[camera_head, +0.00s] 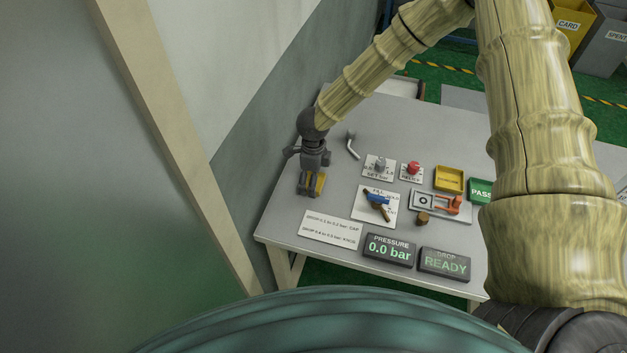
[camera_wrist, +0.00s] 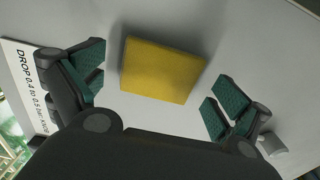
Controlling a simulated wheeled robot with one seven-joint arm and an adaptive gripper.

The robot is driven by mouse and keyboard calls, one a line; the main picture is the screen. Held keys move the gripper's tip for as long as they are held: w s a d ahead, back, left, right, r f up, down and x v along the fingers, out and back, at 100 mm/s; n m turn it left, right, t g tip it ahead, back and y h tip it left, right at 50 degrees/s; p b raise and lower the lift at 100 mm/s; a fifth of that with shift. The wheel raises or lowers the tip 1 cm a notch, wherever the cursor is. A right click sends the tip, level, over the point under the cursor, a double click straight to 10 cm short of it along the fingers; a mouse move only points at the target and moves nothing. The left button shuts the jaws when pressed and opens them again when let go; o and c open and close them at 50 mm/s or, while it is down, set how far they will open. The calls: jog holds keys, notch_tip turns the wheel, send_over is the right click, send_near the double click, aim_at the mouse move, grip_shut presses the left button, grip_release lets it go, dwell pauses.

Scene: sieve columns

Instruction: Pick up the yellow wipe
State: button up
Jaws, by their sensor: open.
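The yellow wipe (camera_wrist: 162,70) is a flat yellow rectangle lying on the grey table. It fills the space between and just beyond my fingertips in the wrist view. In the head view, the yellow wipe (camera_head: 318,184) shows in part below my gripper, which hides the rest. My gripper (camera_head: 310,185) is over the left side of the table, pointing down. My gripper (camera_wrist: 163,92) is open, with one green-padded finger on each side of the wipe. No contact shows between the fingers and the wipe. I cannot tell the exact height of the fingertips above the table.
A white instruction card (camera_head: 330,229) lies near the front left table edge. A blue-handled valve (camera_head: 377,200), a red button (camera_head: 414,168) and a yellow tray (camera_head: 449,179) are further right. A wall rises at the left.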

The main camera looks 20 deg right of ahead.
jog(key=shift+c, duration=0.4)
jog(key=c, duration=0.8)
jog(key=shift+r, duration=0.1)
jog(key=shift+r+b, duration=0.55)
jog(key=shift+r, duration=0.05)
notch_tip(320, 180, up, 2)
jog(key=shift+b, duration=0.45)
jog(key=s+b, duration=0.1)
jog(key=s, duration=0.4)
jog(key=s+r+b, duration=0.1)
jog(key=s+b, duration=0.1)
jog(key=s, duration=0.3)
jog(key=s+b, duration=0.1)
jog(key=s, duration=0.5)
jog(key=shift+d+r+b, duration=0.25)
jog(key=shift+d+b, duration=0.05)
